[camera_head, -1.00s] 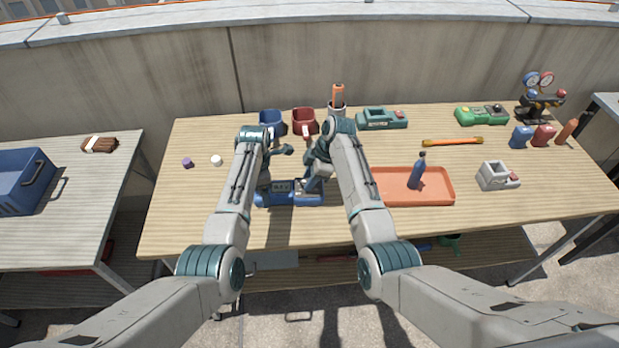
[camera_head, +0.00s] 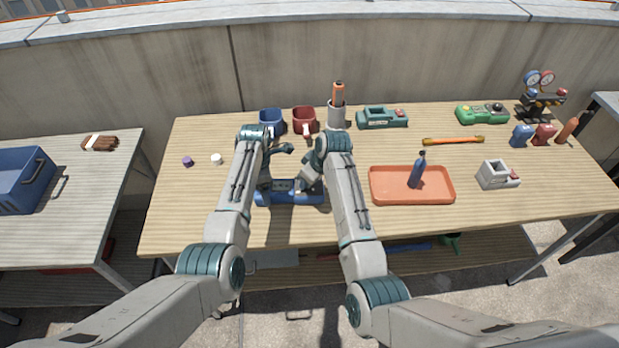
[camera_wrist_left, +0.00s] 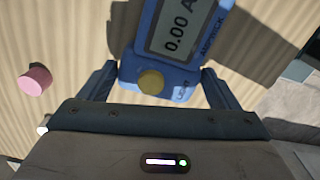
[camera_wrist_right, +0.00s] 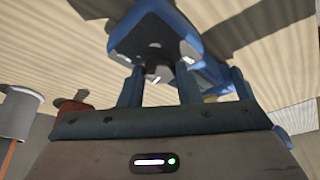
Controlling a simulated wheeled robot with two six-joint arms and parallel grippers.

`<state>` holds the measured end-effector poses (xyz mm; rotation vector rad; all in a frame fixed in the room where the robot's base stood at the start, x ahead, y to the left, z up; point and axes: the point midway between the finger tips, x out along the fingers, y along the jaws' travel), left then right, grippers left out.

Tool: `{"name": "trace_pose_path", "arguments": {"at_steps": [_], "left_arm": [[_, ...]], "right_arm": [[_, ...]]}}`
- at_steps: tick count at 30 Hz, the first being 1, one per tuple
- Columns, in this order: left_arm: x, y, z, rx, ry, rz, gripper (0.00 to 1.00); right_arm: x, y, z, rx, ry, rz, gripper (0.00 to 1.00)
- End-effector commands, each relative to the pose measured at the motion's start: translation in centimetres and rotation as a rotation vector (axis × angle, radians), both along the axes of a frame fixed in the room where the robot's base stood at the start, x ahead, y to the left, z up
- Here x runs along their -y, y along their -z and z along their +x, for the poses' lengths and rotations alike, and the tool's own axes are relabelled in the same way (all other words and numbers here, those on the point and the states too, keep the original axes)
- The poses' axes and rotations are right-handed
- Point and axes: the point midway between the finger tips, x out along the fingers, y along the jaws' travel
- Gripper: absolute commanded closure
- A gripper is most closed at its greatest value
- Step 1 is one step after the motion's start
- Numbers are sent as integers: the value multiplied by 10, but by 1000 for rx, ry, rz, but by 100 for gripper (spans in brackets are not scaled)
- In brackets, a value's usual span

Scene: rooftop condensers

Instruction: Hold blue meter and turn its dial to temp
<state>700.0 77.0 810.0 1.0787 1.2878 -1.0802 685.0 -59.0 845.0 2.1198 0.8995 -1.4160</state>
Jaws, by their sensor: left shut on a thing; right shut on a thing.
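The blue meter (camera_head: 290,198) is at the front of the bench between my two grippers. In the left wrist view, the meter (camera_wrist_left: 192,35) shows a screen reading 0.00 A and a round yellow knob (camera_wrist_left: 150,82).
Blue (camera_head: 271,121) and red (camera_head: 304,120) holders and a grey cup (camera_head: 337,115) stand behind. A white knob (camera_head: 217,159) and purple knob (camera_head: 187,161) lie left. The front left bench is clear.

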Motion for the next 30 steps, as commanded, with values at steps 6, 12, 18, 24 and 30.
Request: {"name": "trace_pose_path", "arguments": {"at_steps": [6,12,18,24,30], "left_arm": [[-1,0,1,4,-5,2,53],[-1,0,1,5,-5,1,53],[-1,0,1,5,-6,1,53],[-1,0,1,5,-6,1,53],[-1,0,1,3,-3,1,53]], "right_arm": [[-1,1,-2,-6,70,2,93],[-1,1,-2,-5,94,1,93],[-1,1,-2,-6,95,1,93],[-1,1,-2,-7,94,1,60],[-1,1,-2,-4,94,1,48]]}}
